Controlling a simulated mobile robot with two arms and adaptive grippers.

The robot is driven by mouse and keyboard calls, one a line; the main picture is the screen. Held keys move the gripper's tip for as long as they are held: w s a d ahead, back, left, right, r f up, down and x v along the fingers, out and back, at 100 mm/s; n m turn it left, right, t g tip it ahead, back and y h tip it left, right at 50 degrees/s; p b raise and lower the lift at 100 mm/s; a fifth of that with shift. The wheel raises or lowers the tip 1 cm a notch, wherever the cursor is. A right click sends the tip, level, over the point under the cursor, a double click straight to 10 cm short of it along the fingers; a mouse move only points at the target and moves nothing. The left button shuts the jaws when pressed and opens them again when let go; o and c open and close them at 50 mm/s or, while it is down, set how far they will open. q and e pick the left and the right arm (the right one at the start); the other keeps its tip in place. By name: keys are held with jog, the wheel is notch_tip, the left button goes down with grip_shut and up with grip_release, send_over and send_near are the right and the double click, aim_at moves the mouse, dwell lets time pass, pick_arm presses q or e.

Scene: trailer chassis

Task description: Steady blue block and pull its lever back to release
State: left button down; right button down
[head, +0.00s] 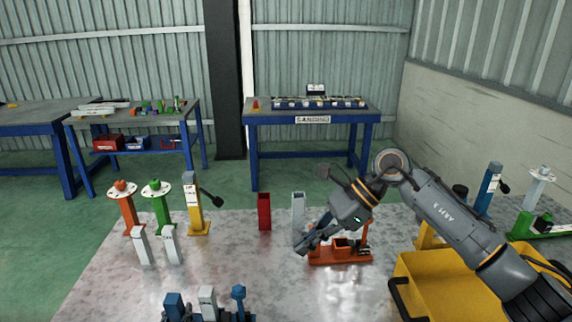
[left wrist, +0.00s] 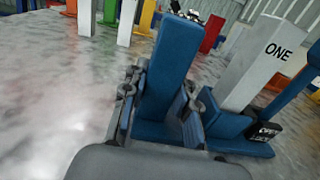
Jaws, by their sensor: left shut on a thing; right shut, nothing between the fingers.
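A blue block (head: 174,305) stands upright at the bottom edge of the head view. Beside it are a pale grey post (head: 207,300) and a blue knobbed piece (head: 239,294). In the left wrist view, my left gripper (left wrist: 158,105) has its fingers on both sides of the blue block (left wrist: 170,78), shut on it. The grey post marked ONE (left wrist: 258,62) and a slanted blue bar (left wrist: 295,90) show to its right. My right gripper (head: 306,244) is shut and empty, away from the blue block.
An orange fixture (head: 340,257) is beside and behind my right gripper, with a grey post (head: 298,206) and red post (head: 264,211) nearby. Orange, green and yellow stands (head: 195,215) are further left. A yellow bin (head: 455,290) is at right.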

pick_arm(q)
jog(key=c, duration=0.7)
grip_release()
jog(key=shift+s+f+b, duration=0.15)
jog(key=shift+s+b, duration=0.9)
jog(key=shift+s, duration=3)
jog(key=o, duration=0.6)
